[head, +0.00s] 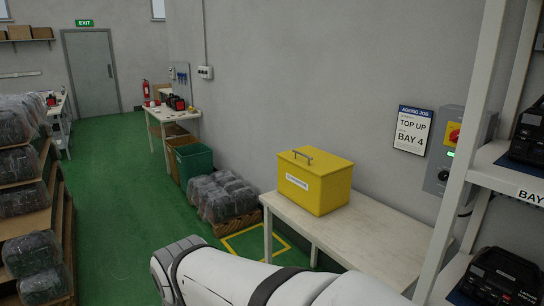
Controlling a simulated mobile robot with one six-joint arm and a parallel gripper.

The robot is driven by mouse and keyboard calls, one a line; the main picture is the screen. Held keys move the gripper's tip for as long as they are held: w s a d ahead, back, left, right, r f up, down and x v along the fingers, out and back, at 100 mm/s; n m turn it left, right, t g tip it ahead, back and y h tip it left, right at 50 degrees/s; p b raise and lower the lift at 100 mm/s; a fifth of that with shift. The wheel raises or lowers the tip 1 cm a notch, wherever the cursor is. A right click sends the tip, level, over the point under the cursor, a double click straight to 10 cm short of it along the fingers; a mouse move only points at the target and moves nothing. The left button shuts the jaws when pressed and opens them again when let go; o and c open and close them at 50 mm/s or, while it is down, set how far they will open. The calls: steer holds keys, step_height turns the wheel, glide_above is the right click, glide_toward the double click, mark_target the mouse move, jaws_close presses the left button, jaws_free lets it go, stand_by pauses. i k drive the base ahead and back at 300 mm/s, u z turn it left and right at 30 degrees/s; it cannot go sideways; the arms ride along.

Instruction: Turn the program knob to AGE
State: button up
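A grey control box (470,125) is mounted on the wall at the right, partly hidden behind a white rack post. It carries a red switch on a yellow plate (454,134), a small green light and, lower down, a round dark knob (443,175). I cannot read any markings around this knob, nor tell whether it is the program knob. No AGE label is legible. My white arm crosses the bottom of the view, well below and left of the box. My gripper is not visible.
A white table (365,235) with a yellow lidded box (316,182) stands along the wall. A white rack (464,150) with black units (496,278) is at the right. A sign (412,130) reads "TOP UP BAY 4". Wrapped goods (222,196) lie beyond; green floor (115,215) is clear at left.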

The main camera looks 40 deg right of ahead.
mark_target(444, 175)
steer(key=i, duration=1.75)
steer(key=z, duration=3.25)
steer(key=i, duration=1)
